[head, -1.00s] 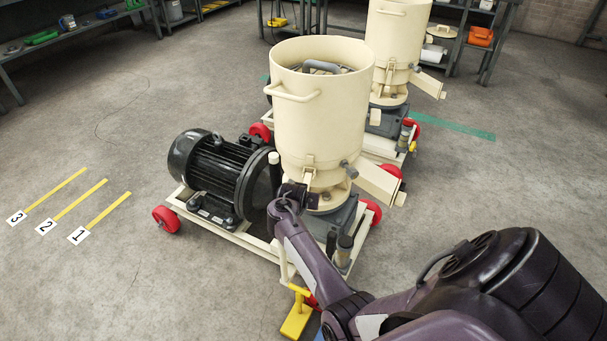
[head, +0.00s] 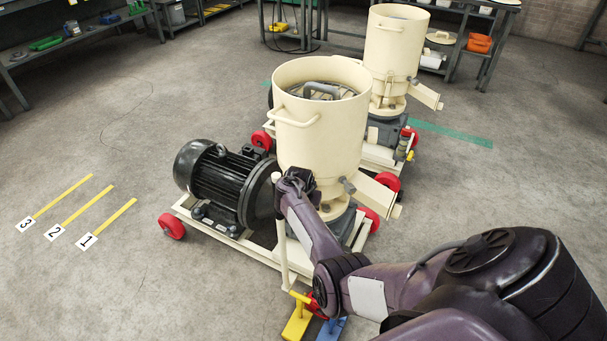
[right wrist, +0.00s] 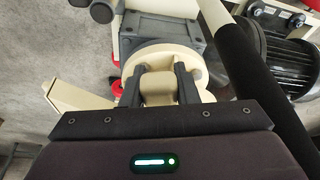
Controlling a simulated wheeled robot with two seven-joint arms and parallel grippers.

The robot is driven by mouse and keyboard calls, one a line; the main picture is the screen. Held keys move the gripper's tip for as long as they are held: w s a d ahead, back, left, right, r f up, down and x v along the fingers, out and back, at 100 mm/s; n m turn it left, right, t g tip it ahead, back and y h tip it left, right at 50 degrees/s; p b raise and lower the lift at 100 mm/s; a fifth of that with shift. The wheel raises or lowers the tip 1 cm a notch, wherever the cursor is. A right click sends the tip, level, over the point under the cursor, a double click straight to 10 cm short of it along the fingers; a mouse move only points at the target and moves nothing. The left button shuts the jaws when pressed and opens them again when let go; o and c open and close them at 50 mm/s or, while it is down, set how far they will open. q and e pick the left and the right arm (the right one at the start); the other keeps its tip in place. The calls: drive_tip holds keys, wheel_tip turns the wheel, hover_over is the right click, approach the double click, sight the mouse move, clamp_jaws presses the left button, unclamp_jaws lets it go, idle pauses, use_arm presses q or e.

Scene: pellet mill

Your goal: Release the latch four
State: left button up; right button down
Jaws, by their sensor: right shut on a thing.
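The near pellet mill has a cream hopper (head: 320,135) with a black motor (head: 222,185) beside it, on a cream wheeled frame. My right gripper (head: 297,182) is at the hopper's lower front edge and hides the latch there in the head view. In the right wrist view my right gripper (right wrist: 159,84) has its two dark fingers on either side of a cream piece, the latch (right wrist: 157,90), and is shut on it. The round cream collar shows behind the fingers. My left gripper is not in view.
A second mill (head: 394,55) stands behind. A cream chute (head: 376,193) juts out right of the hopper. A cream upright bar (head: 281,235) stands close left of my arm. Yellow (head: 296,322) and blue (head: 331,328) pedals sit at the frame's front.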

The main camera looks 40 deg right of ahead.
drive_tip(key=c, duration=1.1)
unclamp_jaws()
drive_tip(key=p+v, duration=0.1)
drive_tip(key=v, duration=0.5)
drive_tip(key=shift+r+p, duration=0.3)
drive_tip(key=shift+p, duration=0.1)
drive_tip(key=shift+s+a+r, duration=0.2)
drive_tip(key=shift+r, duration=0.3)
